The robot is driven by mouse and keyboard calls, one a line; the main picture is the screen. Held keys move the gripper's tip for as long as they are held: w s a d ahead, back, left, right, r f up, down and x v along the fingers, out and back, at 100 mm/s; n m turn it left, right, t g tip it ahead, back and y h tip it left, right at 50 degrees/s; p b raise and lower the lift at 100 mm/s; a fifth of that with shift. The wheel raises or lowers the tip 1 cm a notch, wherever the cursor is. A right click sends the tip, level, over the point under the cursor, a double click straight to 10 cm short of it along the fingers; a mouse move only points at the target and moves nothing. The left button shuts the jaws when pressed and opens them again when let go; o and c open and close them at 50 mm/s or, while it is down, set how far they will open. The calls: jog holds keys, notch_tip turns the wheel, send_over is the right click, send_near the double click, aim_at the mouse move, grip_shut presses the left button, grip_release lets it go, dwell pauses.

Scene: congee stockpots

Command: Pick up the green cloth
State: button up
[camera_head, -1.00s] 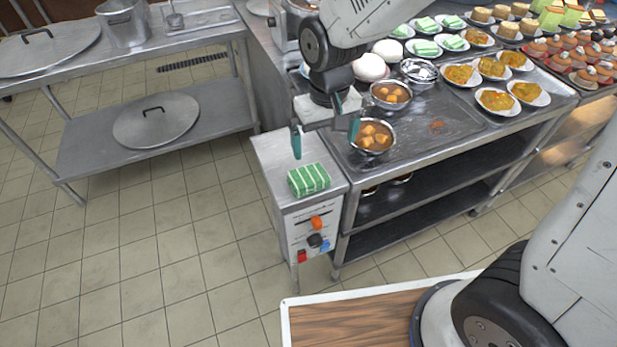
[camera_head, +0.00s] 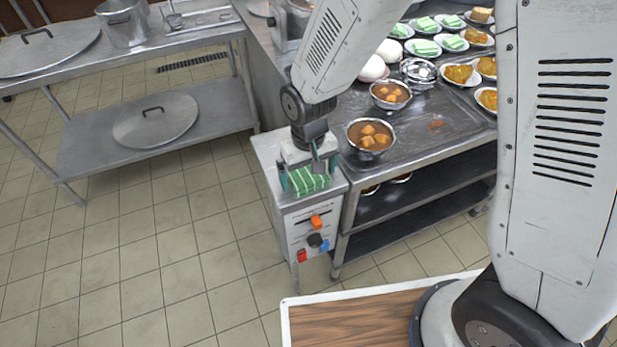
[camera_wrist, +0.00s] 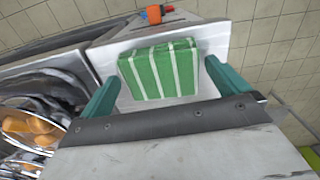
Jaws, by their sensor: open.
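The green cloth (camera_head: 308,181) with white stripes lies folded on the steel top of a narrow control cabinet (camera_head: 270,160). My gripper (camera_head: 308,188) is above the cloth, pointing down, with its teal fingers apart. In the head view the fingers appear at either side of the cloth, and the gripper hides its rear part. In the wrist view the cloth (camera_wrist: 160,70) shows between and beyond the open fingers, with nothing held. I cannot tell how far the fingertips are above the cabinet top.
Bowls of food (camera_head: 370,138) stand on the counter (camera_head: 440,125) right of the cabinet. The cabinet front has an orange switch (camera_head: 317,221) and knobs. A steel table (camera_head: 190,35) with a lower shelf holding a lid (camera_head: 155,120) stands left, with open floor between.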

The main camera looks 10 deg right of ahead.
jog(key=c, duration=0.8)
jog(key=shift+r, duration=0.1)
